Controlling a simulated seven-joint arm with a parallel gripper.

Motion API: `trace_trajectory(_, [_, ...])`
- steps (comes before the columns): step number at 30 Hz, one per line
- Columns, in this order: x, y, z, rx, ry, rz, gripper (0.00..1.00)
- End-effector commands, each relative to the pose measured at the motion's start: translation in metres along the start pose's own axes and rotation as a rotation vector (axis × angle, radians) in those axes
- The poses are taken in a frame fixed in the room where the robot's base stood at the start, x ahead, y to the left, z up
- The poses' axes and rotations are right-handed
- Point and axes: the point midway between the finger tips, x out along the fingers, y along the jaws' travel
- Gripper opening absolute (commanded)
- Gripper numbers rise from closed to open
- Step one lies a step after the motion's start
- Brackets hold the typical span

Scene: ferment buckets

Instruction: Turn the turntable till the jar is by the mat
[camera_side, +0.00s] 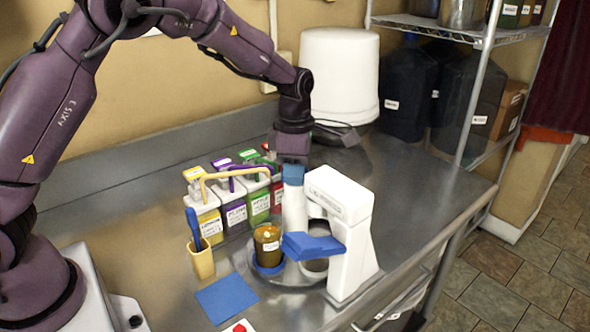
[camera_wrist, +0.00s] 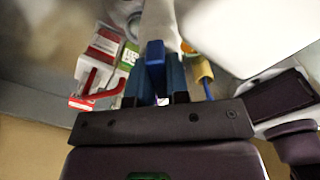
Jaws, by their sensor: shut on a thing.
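The turntable (camera_side: 290,281) is a round metal disc on the counter, partly hidden by a white machine. The amber jar (camera_side: 267,246) stands upright in a blue ring at the disc's left side. The blue mat (camera_side: 227,298) lies flat to the lower left of the jar, with a strip of counter between them. My gripper (camera_side: 293,176) points down above the disc, behind and right of the jar.
The white machine (camera_side: 349,235) with a blue arm (camera_side: 312,245) stands close on the right. Several labelled containers (camera_side: 236,207) stand behind left, with a yellow cup (camera_side: 201,260) before them. A card (camera_side: 239,326) lies in front.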

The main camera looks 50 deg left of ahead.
Motion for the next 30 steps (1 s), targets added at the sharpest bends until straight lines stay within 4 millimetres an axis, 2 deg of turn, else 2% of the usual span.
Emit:
trace_trajectory(1, [-0.002, 0.000, 0.000, 0.000, 0.000, 0.001, 0.00])
trace_trajectory(2, [-0.002, 0.000, 0.000, 0.001, 0.000, 0.001, 0.23])
trace_trajectory(4, [-0.001, 0.000, 0.000, 0.001, 0.000, 0.001, 0.39])
trace_trajectory(5, [-0.001, 0.000, 0.000, 0.001, 0.000, 0.001, 0.41])
trace_trajectory(13, [-0.002, 0.000, 0.000, 0.001, 0.000, 0.000, 0.41])
trace_trajectory(17, [-0.012, 0.000, 0.000, 0.001, -0.002, 0.002, 0.41])
trace_trajectory(30, [-0.103, 0.001, 0.000, 0.002, -0.004, 0.004, 0.41])
